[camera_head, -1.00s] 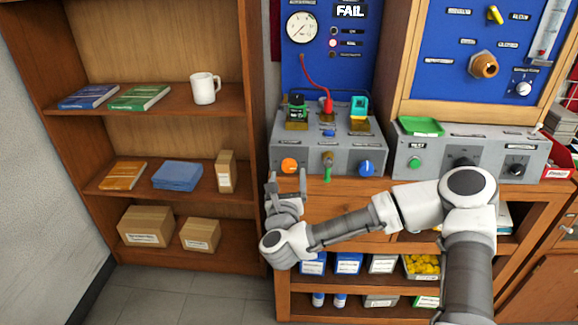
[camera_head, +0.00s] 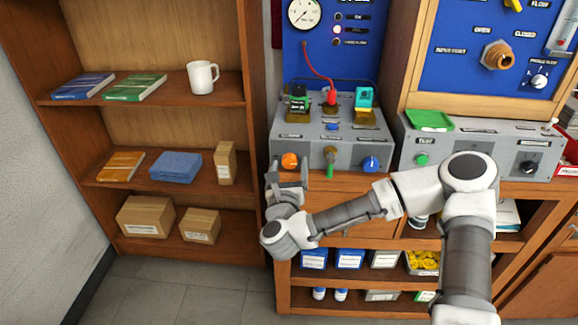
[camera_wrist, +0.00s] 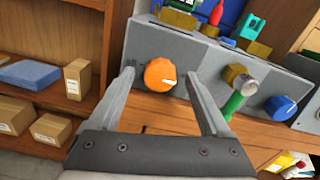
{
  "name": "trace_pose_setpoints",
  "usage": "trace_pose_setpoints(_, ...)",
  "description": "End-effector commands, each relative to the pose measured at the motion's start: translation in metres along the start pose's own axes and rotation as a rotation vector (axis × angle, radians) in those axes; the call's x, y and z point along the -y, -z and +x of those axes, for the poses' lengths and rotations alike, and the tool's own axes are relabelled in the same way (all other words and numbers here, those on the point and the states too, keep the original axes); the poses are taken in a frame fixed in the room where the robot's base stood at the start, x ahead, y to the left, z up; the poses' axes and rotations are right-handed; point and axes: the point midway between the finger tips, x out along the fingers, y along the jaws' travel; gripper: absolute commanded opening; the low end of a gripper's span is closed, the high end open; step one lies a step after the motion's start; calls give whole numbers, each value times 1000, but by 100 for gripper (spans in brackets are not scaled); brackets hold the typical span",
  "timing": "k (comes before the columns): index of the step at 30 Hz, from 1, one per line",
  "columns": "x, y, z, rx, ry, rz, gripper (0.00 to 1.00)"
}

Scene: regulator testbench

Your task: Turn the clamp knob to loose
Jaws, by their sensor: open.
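An orange round knob (camera_head: 289,160) with a white pointer mark sits at the left of the grey bench unit's front face. In the wrist view the orange knob (camera_wrist: 160,75) lies between the fingers, its pointer toward the right. Its label is too small to read, so I cannot confirm that it is the clamp knob. My gripper (camera_head: 288,173) is open just in front of and below the knob; it also shows in the wrist view (camera_wrist: 158,82). I cannot tell whether either finger touches the knob.
A green-handled lever (camera_wrist: 236,96) and a blue knob (camera_wrist: 280,107) sit right of the orange knob on the grey unit (camera_head: 345,150). A wooden shelf unit (camera_head: 255,120) stands close on the left. A red hose (camera_head: 320,72) rises above the unit.

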Motion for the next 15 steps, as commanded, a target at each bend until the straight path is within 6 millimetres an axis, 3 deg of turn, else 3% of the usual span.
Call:
trace_pose_setpoints(2,0,0,0,0,0,0,71)
trace_pose_setpoints(13,0,0,0,0,0,0,4)
trace_pose_setpoints(15,0,0,0,0,0,0,0)
